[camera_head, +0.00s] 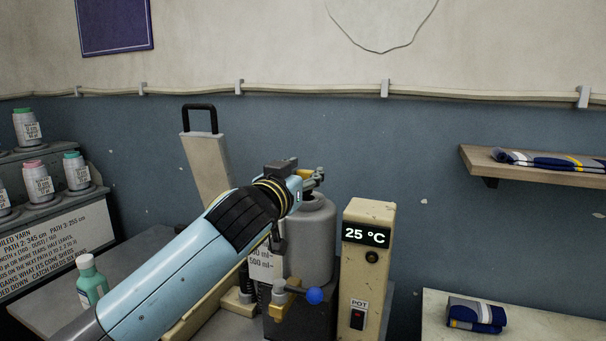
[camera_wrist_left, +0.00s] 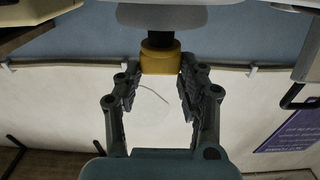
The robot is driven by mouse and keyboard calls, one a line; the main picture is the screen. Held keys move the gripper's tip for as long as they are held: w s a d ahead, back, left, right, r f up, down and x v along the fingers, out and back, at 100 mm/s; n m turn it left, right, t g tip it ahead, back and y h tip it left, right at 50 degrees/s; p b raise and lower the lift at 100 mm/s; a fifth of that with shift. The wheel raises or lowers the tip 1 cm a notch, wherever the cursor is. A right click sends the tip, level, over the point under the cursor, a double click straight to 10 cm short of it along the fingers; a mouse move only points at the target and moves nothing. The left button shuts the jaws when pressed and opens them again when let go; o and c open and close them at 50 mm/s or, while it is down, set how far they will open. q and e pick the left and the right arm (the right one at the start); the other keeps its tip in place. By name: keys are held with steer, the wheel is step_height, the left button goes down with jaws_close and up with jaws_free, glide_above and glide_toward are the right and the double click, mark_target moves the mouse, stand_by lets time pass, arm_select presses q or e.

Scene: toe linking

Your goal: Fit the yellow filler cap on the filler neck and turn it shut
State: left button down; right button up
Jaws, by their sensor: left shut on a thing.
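My left gripper (camera_head: 312,178) reaches in from the left above the grey pot (camera_head: 312,245). It is shut on the yellow filler cap (camera_wrist_left: 160,60), which shows between its fingertips in the left wrist view (camera_wrist_left: 160,78). In that view the cap lines up with the dark filler neck (camera_wrist_left: 162,37), close against it. I cannot tell whether it is seated or how far it is turned. In the head view the gripper hides the neck and most of the cap. My right gripper is not in view.
A cream control box (camera_head: 367,260) reading 25 °C stands right of the pot. A blue-knobbed lever (camera_head: 314,296) sticks out at the pot's front. A tall cream arm with a black handle (camera_head: 199,108) rises behind left. A green bottle (camera_head: 90,280) stands at left.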

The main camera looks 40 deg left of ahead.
arm_select(q)
steer(key=shift+f+b, duration=0.95)
steer(key=shift+f, duration=0.15)
steer(key=c, duration=1.2)
jaws_free()
steer(key=shift+f, duration=0.1)
steer(key=shift+c, duration=0.2)
steer(key=o, duration=0.5)
steer(key=shift+o, duration=0.5)
steer(key=shift+o, duration=1.2)
steer(key=shift+r+p, duration=2.6)
steer(key=shift+r, duration=0.55)
